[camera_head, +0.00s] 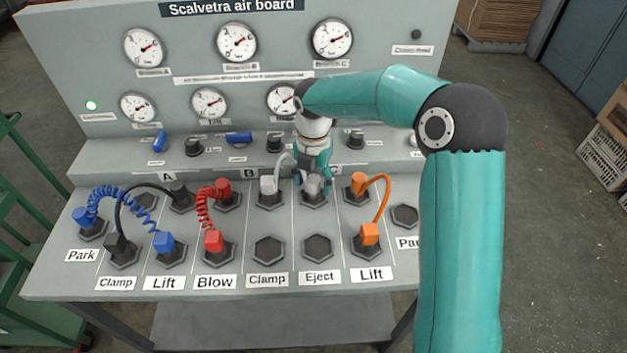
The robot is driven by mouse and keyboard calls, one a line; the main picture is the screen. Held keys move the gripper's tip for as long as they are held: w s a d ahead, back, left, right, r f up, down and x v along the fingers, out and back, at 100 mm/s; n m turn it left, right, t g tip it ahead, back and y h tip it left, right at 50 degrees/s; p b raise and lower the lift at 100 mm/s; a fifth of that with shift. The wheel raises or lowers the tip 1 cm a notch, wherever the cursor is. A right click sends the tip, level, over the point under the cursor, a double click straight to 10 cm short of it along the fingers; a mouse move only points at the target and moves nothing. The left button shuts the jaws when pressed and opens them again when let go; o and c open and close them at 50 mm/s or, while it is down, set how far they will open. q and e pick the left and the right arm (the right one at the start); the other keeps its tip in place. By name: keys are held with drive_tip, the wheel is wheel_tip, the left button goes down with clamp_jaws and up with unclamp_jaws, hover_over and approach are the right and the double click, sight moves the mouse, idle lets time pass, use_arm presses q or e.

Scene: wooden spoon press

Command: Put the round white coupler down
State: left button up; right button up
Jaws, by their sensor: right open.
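My right gripper (314,186) reaches down over a socket in the back row of the air board, and its jaws are open. A round pale coupler (314,184) shows between the fingers, at that socket; the fingers partly hide it, so I cannot tell how fully it is seated. A white hose (283,162) runs up from a square white coupler (268,185) in the socket just to the left and passes behind the gripper. My left gripper is not in view.
Empty hexagonal sockets sit at front Clamp (268,249), Eject (318,247) and right Park (405,215). Red (203,210), orange (386,195), blue (112,190) and black hoses stand close by. Blue levers (238,138) and gauges (237,43) are behind.

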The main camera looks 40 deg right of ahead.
sight(313, 180)
wheel_tip(313, 180, up, 12)
drive_tip(key=p, duration=0.1)
idle(0.5)
idle(0.5)
